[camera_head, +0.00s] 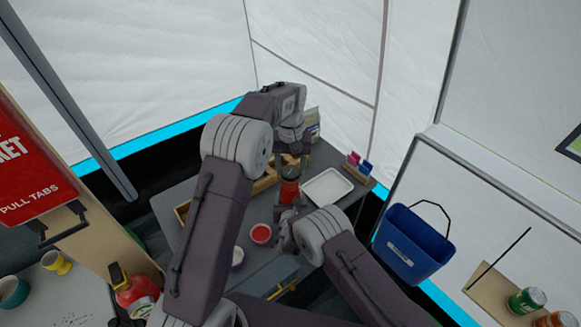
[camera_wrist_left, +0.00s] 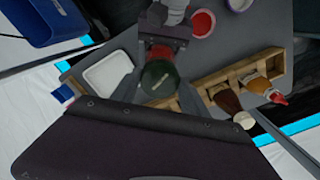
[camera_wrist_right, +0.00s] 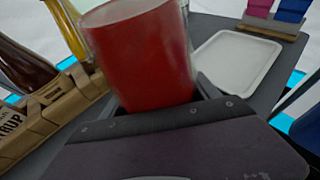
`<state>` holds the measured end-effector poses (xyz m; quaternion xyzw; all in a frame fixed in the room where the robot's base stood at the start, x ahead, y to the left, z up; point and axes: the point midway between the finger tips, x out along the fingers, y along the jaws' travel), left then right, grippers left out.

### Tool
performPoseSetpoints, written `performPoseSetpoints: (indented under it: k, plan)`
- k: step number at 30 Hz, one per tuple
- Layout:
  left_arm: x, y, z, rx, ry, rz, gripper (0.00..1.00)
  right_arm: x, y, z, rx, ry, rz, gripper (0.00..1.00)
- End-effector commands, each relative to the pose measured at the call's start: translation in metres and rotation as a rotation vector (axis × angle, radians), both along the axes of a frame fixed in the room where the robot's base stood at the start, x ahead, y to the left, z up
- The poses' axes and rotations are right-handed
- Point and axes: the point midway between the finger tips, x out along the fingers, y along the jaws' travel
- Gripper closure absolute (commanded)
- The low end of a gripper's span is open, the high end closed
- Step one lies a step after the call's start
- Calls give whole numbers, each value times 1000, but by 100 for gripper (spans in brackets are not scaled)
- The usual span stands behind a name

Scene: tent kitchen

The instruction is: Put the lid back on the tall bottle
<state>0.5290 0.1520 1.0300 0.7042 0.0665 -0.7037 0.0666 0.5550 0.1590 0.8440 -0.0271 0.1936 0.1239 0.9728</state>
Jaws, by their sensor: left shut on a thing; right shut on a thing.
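The tall red bottle (camera_head: 289,193) stands out in the head view and fills the top middle of the right wrist view (camera_wrist_right: 145,60). My right gripper (camera_head: 288,217) is shut on it low down. A dark round lid (camera_wrist_left: 158,78) sits between the fingers of my left gripper (camera_wrist_left: 158,88), which is shut on it. In the head view the lid (camera_head: 290,173) shows directly above the red bottle, with my left gripper (camera_head: 292,160) coming down from above. Whether lid and bottle touch is hard to tell. The lid does not show in the right wrist view.
A white tray (camera_head: 327,188) lies right of the bottle. A wooden rack (camera_wrist_left: 200,86) holds a brown bottle (camera_wrist_left: 228,100) and a yellow one (camera_wrist_left: 257,86). A red bowl (camera_head: 261,233) and a pale cup (camera_head: 237,256) stand nearer. A blue bucket (camera_head: 412,245) hangs at right.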

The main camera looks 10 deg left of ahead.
Motion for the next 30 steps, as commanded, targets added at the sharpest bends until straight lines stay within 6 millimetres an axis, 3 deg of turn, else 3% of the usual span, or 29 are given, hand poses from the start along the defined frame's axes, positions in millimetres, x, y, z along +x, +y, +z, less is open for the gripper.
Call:
performPoseSetpoints:
  k: [23, 26, 30]
  plan:
    - [0, 0, -11, 0, 1, -7, 91, 0, 0, 1, 0, -1, 0, 100]
    - [0, 0, -11, 0, 1, -110, 91, 0, 0, 1, 0, -1, 0, 100]
    - [0, 1, -11, -1, 1, -495, 91, 0, 0, 1, 0, -1, 0, 100]
